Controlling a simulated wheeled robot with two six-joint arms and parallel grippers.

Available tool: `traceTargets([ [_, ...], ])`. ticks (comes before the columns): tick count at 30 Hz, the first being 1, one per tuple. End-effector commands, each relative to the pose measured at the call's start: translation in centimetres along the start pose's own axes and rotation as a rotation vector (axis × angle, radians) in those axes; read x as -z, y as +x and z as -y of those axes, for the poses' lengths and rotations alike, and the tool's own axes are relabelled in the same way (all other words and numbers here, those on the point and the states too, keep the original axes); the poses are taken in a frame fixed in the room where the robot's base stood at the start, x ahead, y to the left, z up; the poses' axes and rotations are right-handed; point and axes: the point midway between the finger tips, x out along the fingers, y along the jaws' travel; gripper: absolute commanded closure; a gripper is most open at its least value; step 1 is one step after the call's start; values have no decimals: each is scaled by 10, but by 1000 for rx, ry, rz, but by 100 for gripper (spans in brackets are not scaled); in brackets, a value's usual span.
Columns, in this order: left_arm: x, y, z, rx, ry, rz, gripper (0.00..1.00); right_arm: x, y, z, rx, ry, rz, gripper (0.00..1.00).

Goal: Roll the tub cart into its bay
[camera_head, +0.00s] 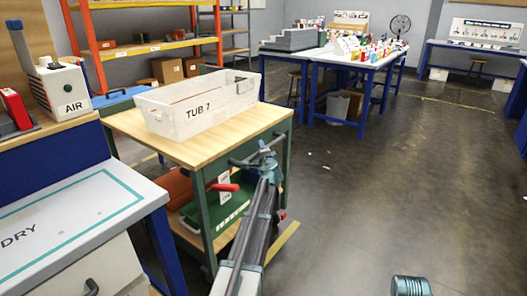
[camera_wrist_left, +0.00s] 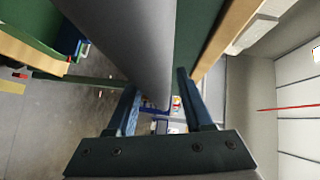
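The tub cart (camera_head: 262,118) has a wood top, green frame and a dark handle (camera_head: 240,162) on its near right end. A white tub marked TUB 7 (camera_head: 228,97) sits on top. My left gripper (camera_head: 266,148) is at the handle. In the left wrist view, a thick grey bar, likely the handle (camera_wrist_left: 125,40), runs down toward the gap between the left fingers (camera_wrist_left: 157,90). The fingers are apart; I cannot tell whether they press on the bar. I cannot clearly identify the bay.
A bench marked DRY (camera_head: 90,215) stands close at left. Red and green items (camera_head: 215,205) lie on the cart's lower shelf. Orange racking (camera_head: 100,60) stands behind. A yellow floor strip (camera_head: 283,242) lies beside the cart. The dark floor (camera_head: 370,185) at right is mostly clear.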

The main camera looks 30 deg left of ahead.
Motion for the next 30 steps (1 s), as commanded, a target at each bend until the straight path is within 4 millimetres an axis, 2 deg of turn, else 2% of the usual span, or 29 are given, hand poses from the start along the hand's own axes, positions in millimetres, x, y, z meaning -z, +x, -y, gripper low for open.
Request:
traceTargets([
  [11, 2, -3, -1, -1, 0, -4, 41, 0, 0, 0, 0, 0, 0, 50],
  [17, 2, -17, 0, -1, 0, -4, 41, 0, -2, 0, 0, 0, 0, 50],
  [23, 1, -50, 0, -1, 0, -4, 41, 0, -7, -1, -1, 1, 0, 50],
  [30, 0, -104, 1, 0, 0, -4, 41, -1, -15, -2, -2, 3, 1, 50],
])
